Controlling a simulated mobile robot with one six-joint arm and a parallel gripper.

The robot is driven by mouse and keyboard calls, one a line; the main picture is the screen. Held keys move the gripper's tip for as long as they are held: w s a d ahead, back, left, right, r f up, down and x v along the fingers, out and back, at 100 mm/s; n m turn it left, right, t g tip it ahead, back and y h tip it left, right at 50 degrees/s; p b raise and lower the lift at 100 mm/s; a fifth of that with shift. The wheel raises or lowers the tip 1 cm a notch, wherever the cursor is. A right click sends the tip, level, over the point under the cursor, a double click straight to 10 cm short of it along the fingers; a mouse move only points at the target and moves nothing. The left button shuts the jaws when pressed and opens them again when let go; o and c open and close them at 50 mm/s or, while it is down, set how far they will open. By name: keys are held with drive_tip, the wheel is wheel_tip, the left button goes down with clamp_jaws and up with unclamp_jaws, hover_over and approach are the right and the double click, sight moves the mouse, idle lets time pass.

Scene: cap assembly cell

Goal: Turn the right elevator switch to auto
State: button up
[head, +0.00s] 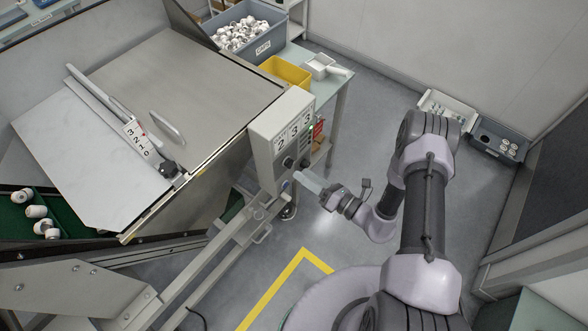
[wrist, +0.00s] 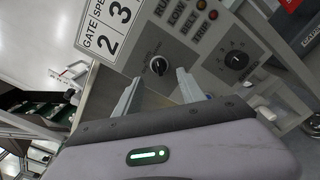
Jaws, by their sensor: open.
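A grey control box (head: 270,135) carries two dark round knobs on its face. In the wrist view, a black knob (wrist: 158,65) with a light pointer sits on the panel near the gap between my fingers. A dark dial (wrist: 237,60) with marks around it sits to its right. My gripper (head: 305,179) is open just in front of the box's lower part. Its two fingers (wrist: 158,88) point towards the panel, with nothing held between them.
A "GATE SPEED" number plate (wrist: 108,30) and small indicator lights (wrist: 201,5) sit above the knobs. A metal chute (head: 190,80) stands left of the box. A yellow bin (head: 286,72) and a blue-grey bin of caps (head: 270,46) are behind.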

sight(289, 163)
drive_tip(key=x, duration=0.5)
drive_tip(key=shift+b, duration=0.3)
drive_tip(key=shift+d, duration=0.1)
clamp_jaws()
